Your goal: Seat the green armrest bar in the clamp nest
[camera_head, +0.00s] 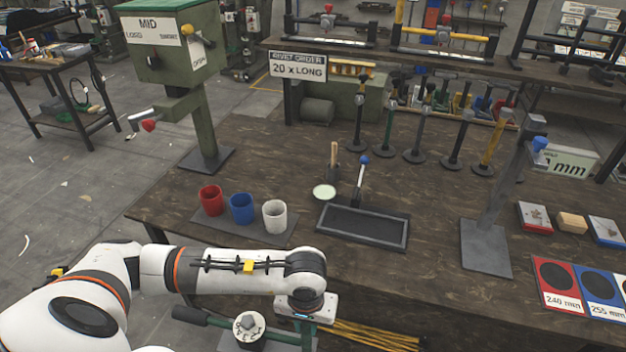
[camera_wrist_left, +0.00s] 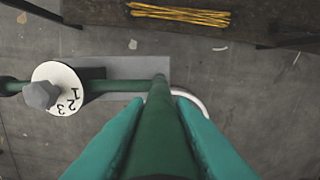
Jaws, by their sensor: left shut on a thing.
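My left gripper (camera_head: 307,328) is at the bottom middle of the head view, pointing down. In the left wrist view its teal fingers (camera_wrist_left: 160,112) are shut on a dark green bar (camera_wrist_left: 158,135), which runs between them. The bar's far end meets a horizontal green rod (camera_wrist_left: 118,85) that leads left to a white numbered dial (camera_wrist_left: 60,90) with a grey knob. The dial also shows in the head view (camera_head: 248,326). Whether rod and bar are one piece or only touch, I cannot tell. I cannot pick out the clamp nest with certainty. My right gripper is not in view.
On the workbench (camera_head: 400,275) stand red (camera_head: 211,199), blue (camera_head: 241,207) and white (camera_head: 274,216) cups, a black tray (camera_head: 362,240) and a lever with a blue knob (camera_head: 361,177). Yellow rods (camera_head: 375,337) lie right of my gripper. A green press (camera_head: 168,42) stands behind.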

